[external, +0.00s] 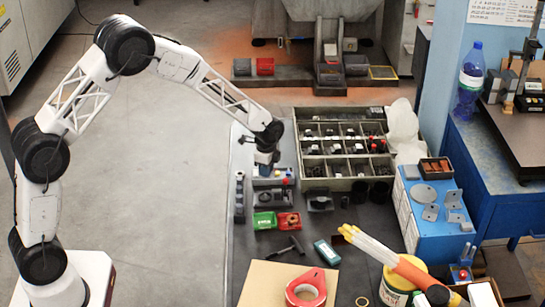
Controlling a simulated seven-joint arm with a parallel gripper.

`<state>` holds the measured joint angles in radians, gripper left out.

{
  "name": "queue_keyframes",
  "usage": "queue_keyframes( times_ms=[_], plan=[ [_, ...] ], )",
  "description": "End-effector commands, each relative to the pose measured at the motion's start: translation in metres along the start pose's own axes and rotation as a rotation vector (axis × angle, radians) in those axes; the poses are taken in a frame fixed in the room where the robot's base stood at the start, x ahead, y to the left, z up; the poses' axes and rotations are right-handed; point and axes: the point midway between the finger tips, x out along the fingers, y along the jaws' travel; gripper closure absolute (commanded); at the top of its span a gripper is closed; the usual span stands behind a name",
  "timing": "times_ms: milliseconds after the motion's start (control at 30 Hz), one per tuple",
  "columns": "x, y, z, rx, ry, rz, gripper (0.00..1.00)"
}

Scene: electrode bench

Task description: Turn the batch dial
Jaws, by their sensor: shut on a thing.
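My gripper (266,164) points down at the left of the bench, over a small device (272,196) with a grey lower part and a blue and white upper part with a bit of red. The gripper is shut on a small part at the top of this device, which I take to be the batch dial. The dial itself is mostly hidden by the fingers and too small to read. How far it is turned cannot be told.
A green bin (264,220) and a red bin (289,220) sit in front. A dark upright rod-like part (239,198) stands close left.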

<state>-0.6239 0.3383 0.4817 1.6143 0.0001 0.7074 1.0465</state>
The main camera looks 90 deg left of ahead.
Motion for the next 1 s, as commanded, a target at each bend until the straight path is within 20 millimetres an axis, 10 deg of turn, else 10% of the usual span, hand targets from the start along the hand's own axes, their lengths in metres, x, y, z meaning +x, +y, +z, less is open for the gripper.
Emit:
queue_keyframes(
  times_ms=[900,933,1000],
  plan=[
    [-0.0008,-0.0002,-0.0002,0.243,0.0,-0.001,1.0],
    [-0.0008,-0.0002,-0.0002,0.243,0.0,-0.001,0.75],
    [-0.0007,-0.0002,-0.0002,0.243,0.0,-0.001,0.64]
  ],
)
